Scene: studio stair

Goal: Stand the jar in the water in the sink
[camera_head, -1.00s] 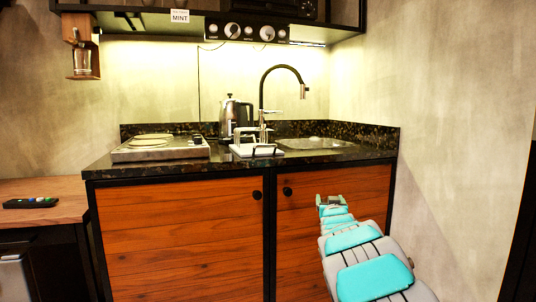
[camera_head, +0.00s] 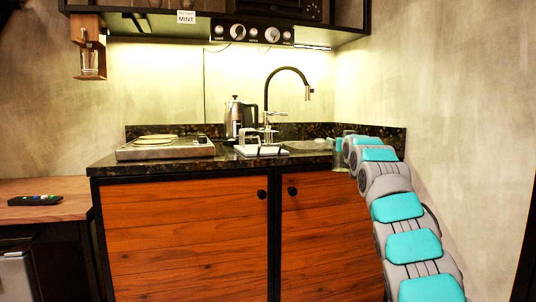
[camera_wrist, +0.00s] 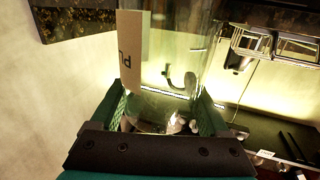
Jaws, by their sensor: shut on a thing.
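My gripper (camera_wrist: 156,112) is shut on a clear glass jar (camera_wrist: 180,50), which fills the middle of the wrist view between the green fingers. A pale label with dark letters shows on the jar's left side. In the head view my gripper (camera_head: 342,156) is at about counter height, at the right front of the counter near the sink (camera_head: 304,145). The jar is hard to make out there. The sink is a shallow-looking basin set in the dark counter. Its inside is mostly hidden, and I cannot see the water.
A black curved tap (camera_head: 288,70) arches over the counter by the sink. A white drying rack (camera_head: 262,151), a kettle (camera_head: 236,118) and a hot plate (camera_head: 165,150) stand to the left. A shelf (camera_head: 150,22) hangs above. The wall is close on the right.

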